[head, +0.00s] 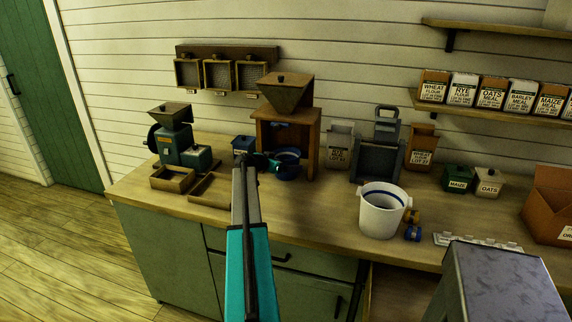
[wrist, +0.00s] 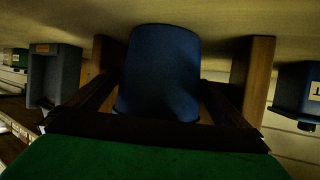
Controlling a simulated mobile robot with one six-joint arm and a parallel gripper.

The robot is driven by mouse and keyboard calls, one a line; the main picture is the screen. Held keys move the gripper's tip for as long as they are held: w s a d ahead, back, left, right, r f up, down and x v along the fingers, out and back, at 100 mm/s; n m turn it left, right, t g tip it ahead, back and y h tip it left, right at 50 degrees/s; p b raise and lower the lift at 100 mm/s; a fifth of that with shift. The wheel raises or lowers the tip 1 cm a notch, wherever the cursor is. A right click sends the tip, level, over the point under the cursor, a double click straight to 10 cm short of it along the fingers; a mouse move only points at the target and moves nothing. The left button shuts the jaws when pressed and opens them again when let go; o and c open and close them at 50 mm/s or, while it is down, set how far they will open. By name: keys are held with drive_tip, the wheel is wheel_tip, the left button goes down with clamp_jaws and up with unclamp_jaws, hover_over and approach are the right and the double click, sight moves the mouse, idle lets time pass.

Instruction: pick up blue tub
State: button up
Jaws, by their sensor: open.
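The blue tub (head: 289,171) stands on the counter at the front opening of a wooden hopper mill (head: 300,118). In the wrist view, which looks upside down, the tub (wrist: 160,70) fills the middle, upright on the counter. My gripper (head: 273,162) is at the tub's left side in the head view, partly hidden by my arm. In the wrist view its dark fingers are spread, one on each side of the tub's near part. The gripper is open; I cannot tell whether either finger touches the tub.
Wooden mill legs (wrist: 258,80) stand close on both sides of the tub. A small dark blue lidded box (head: 243,146) is to its left. A white bucket (head: 380,215) and a grey metal stand (head: 377,163) are to the right. Wooden trays (head: 210,190) lie front left.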

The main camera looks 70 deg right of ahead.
sight(294, 155)
drive_tip(key=shift+s+d+f, duration=0.2)
drive_tip(key=shift+d, duration=0.25)
drive_tip(key=c, duration=1)
drive_tip(key=shift+r, duration=0.15)
drive_tip(key=shift+c, duration=0.2)
drive_tip(key=shift+r+b, duration=0.55)
drive_tip(key=shift+r, duration=1.1)
drive_tip(key=w+a+r+b, duration=0.1)
drive_tip(key=a+b, duration=0.3)
drive_tip(key=a, duration=1.2)
drive_tip(key=shift+w+r, duration=0.25)
